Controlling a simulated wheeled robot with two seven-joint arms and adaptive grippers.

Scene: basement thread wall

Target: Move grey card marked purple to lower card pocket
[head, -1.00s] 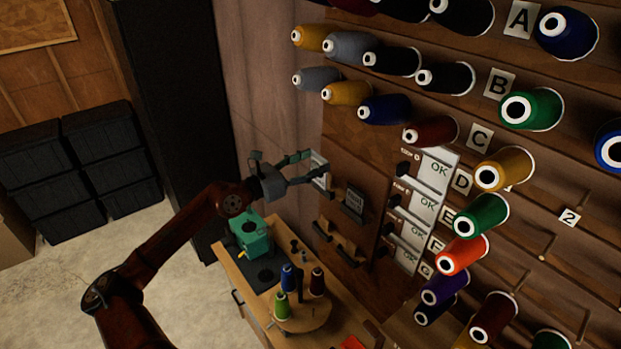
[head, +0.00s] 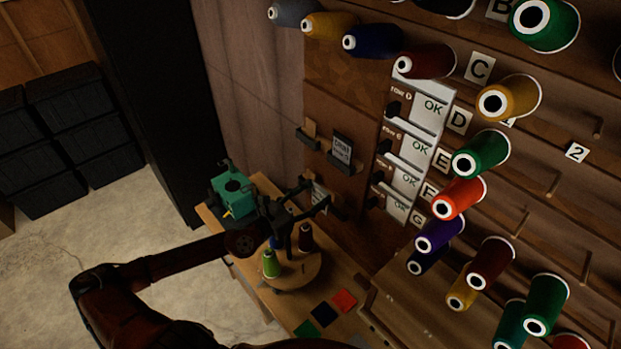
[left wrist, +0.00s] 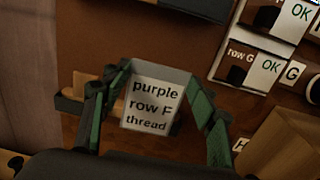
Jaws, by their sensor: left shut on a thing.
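My left gripper (head: 308,200) is shut on a grey card marked "purple row F thread" (left wrist: 152,104). In the left wrist view, the card stands upright between the two green-padded fingers, its text facing me. In the head view, the card (head: 319,197) shows only partly behind the fingers, in front of the brown panel. A dark lower card pocket (head: 339,212) shows partly beside the fingers; I cannot tell whether the card touches it. Above are a pocket with a dark card (head: 341,150) and a small pocket (head: 307,136) to its left. My right gripper is out of view.
A wooden bench below carries a green device (head: 232,190), a round stand with thread spools (head: 290,272) and coloured swatches (head: 323,314). A white "OK" row board (head: 412,150) and pegs with many spools lie to the right.

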